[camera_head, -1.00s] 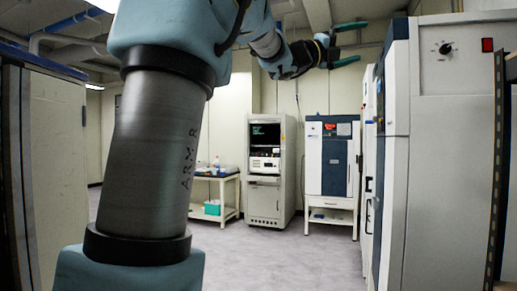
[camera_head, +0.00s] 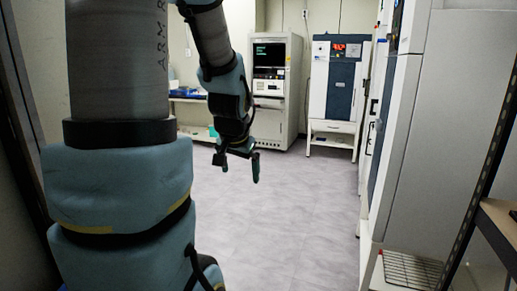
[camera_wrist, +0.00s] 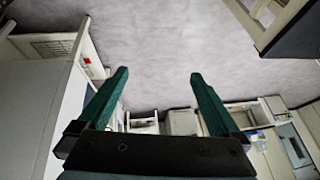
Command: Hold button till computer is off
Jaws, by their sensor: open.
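The computer (camera_head: 293,85) is a tall off-white cabinet against the back wall in the head view. Its dark screen (camera_head: 268,54) shows lines of green text. Panels and drives sit below the screen, but I cannot make out a button at this distance. My gripper (camera_head: 238,170) hangs in front of and below the cabinet in the head view, pointing down, well apart from it. In the wrist view my gripper (camera_wrist: 159,75) shows two green fingers spread wide with nothing between them.
A freeze dryer (camera_head: 338,75) with a red display stands on a white stand right of the computer. A low table (camera_head: 188,97) is to its left. Tall grey equipment (camera_head: 440,110) and a shelf (camera_head: 500,222) line the right side. The middle floor (camera_head: 300,210) is clear.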

